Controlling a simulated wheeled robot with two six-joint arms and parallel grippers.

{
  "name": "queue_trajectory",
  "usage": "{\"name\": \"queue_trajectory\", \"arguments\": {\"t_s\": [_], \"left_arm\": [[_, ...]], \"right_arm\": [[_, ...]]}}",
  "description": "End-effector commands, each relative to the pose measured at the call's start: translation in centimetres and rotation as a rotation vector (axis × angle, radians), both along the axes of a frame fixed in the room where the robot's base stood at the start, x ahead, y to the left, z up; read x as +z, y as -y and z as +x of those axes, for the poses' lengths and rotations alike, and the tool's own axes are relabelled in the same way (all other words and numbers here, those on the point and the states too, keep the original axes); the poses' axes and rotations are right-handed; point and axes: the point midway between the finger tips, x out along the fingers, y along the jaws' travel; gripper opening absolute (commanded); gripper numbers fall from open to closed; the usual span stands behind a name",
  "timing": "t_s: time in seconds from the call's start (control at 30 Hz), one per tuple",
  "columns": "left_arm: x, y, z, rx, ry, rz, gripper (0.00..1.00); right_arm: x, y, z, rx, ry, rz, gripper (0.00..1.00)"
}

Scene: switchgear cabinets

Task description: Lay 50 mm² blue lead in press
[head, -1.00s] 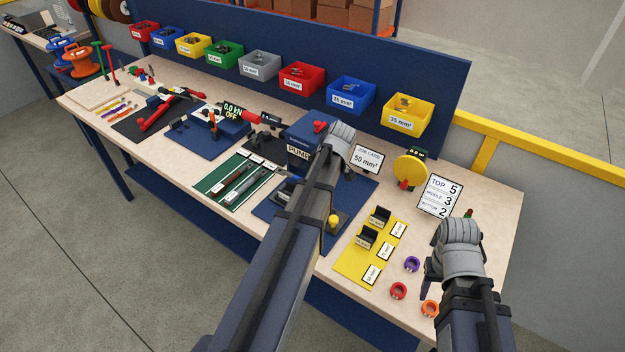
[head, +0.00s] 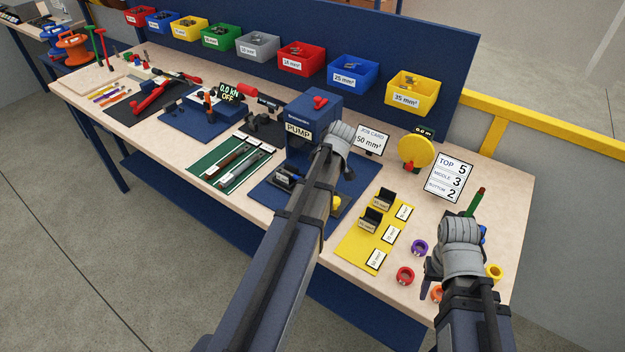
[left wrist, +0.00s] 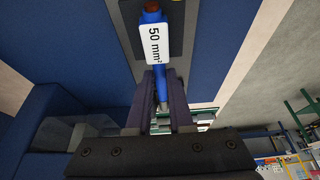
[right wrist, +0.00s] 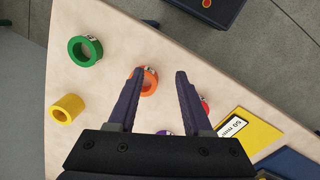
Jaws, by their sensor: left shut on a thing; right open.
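In the left wrist view my left gripper (left wrist: 162,78) is shut on the blue lead (left wrist: 162,90). The lead carries a white "50 mm²" tag (left wrist: 154,44) and has a red end at the top of the picture. In the head view my left arm hides that gripper's fingers and most of the press area beside the blue PUMP box (head: 312,115). I cannot tell whether the lead touches the press. My right gripper (right wrist: 160,74) is open and empty above the bench, with an orange ring (right wrist: 149,82) lying below its fingertips.
A yellow mat (head: 352,244) with dark blocks and size cards lies right of the blue base (head: 262,192). Green (right wrist: 85,50) and yellow (right wrist: 67,109) rings lie near the right gripper. A job card (head: 372,139) reads 50 mm². Coloured bins line the back panel.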

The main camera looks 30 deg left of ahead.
Motion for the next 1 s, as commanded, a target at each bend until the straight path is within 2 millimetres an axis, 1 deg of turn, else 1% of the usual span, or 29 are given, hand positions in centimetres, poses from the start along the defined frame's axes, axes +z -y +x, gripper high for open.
{"name": "queue_trajectory", "arguments": {"t_s": [0.47,1.0], "left_arm": [[-0.13,-0.06,0.0,0.0,0.0,0.0,0.0],[-0.25,-0.83,0.06,0.0,0.0,0.0,0.0]], "right_arm": [[-0.13,0.0,0.0,0.0,0.0,0.0,0.5],[-0.26,0.01,0.0,0.0,0.0,0.0,0.5]]}}
